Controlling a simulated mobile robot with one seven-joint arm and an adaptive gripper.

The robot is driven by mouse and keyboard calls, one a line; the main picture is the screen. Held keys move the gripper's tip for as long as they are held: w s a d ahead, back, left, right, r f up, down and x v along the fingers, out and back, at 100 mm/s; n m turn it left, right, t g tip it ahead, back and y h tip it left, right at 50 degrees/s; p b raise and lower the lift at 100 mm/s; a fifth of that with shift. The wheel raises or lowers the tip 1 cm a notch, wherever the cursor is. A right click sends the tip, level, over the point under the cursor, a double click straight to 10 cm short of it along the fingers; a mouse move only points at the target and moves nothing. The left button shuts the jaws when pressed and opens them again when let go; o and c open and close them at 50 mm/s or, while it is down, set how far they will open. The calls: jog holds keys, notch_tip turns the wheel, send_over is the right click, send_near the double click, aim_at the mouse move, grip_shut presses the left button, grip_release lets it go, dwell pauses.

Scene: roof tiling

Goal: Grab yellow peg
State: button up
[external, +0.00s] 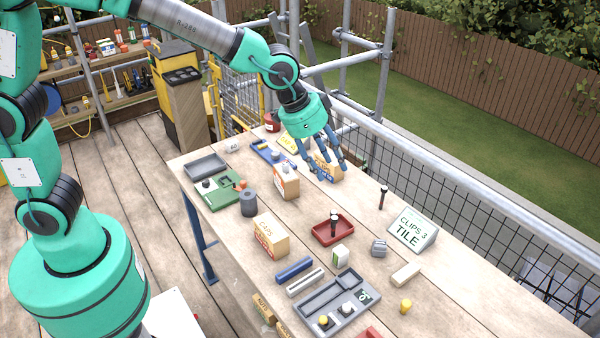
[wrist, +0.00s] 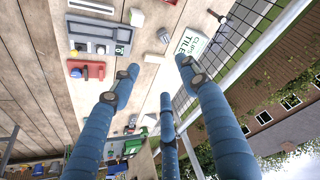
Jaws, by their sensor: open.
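A small yellow peg (external: 405,306) stands on the bare table near the front right, in the external view. Another yellow-topped piece (external: 324,320) sits in the grey compartment tray (external: 345,312). I cannot make out a yellow peg clearly in the wrist view. My gripper (external: 322,165) is open, its fingers spread and pointing down over the back part of the table, well away from both yellow pieces. Its three blue fingers also show in the wrist view (wrist: 158,78), with nothing between them.
A cream block (external: 406,275), a grey clip (external: 379,248) and the sign (external: 412,230) stand near the peg. A red tray (external: 334,234) holds a dark upright piece. Cardboard boxes (external: 270,237) stand farther left. A mesh railing (external: 450,195) runs along the right.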

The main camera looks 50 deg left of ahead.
jog(key=w+d+f+m, duration=0.2)
jog(key=w+d+f, duration=0.1)
jog(key=d+f, duration=0.95)
jog(key=m+g, duration=0.1)
send_near(406, 302)
jog(key=a+r, duration=0.1)
jog(key=s+r, duration=0.1)
jog(key=shift+a+r+h, duration=0.25)
jog(key=shift+a+h, duration=0.15)
jog(key=x, duration=0.8)
jog(key=shift+w+f+b, duration=0.15)
jog(key=shift+f+b, duration=0.05)
jog(key=shift+b, duration=0.2)
jog(key=shift+d+f, duration=0.1)
jog(key=shift+b+x, duration=0.45)
jog(key=shift+x, duration=2.1)
jog(key=shift+d, duration=0.1)
jog(key=c, duration=0.9)
